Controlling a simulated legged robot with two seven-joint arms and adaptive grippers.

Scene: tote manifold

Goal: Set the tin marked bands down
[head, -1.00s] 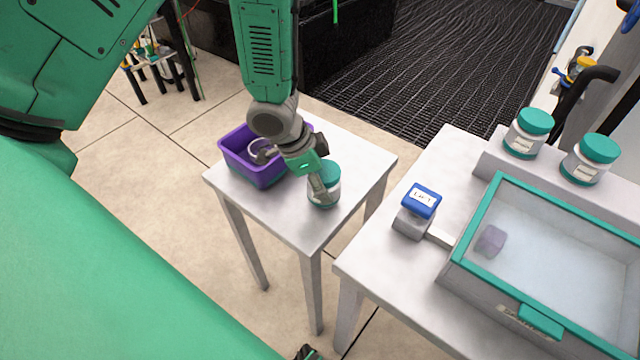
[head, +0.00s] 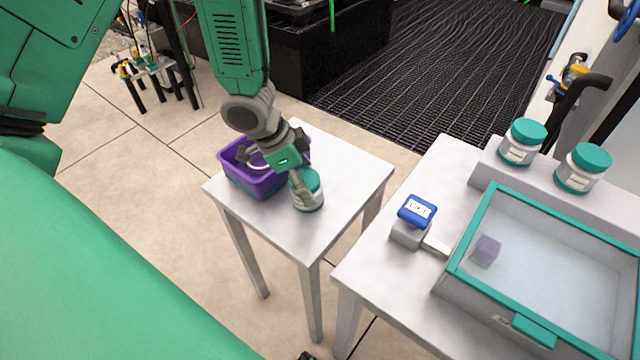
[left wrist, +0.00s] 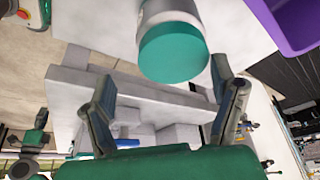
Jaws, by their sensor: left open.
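A tin with a teal lid and a pale body (head: 309,196) stands upright on the small white table (head: 345,170), close to the right side of the purple bin. Its marking is not readable, so I cannot confirm that it says bands. My left gripper (head: 298,190) is open at the tin, its fingers partly covering it in the head view. In the left wrist view the tin's teal lid (left wrist: 174,52) shows beyond the open left gripper (left wrist: 165,95), with clear space between the fingers. My right gripper is not in view.
The purple bin (head: 236,172) stands behind and left of the tin. Two similar teal-lidded tins (head: 521,143) (head: 582,169) stand on a ledge at the right. A blue-topped block (head: 416,212) and a teal-rimmed glazed case (head: 530,328) occupy the right table. The small table's front is clear.

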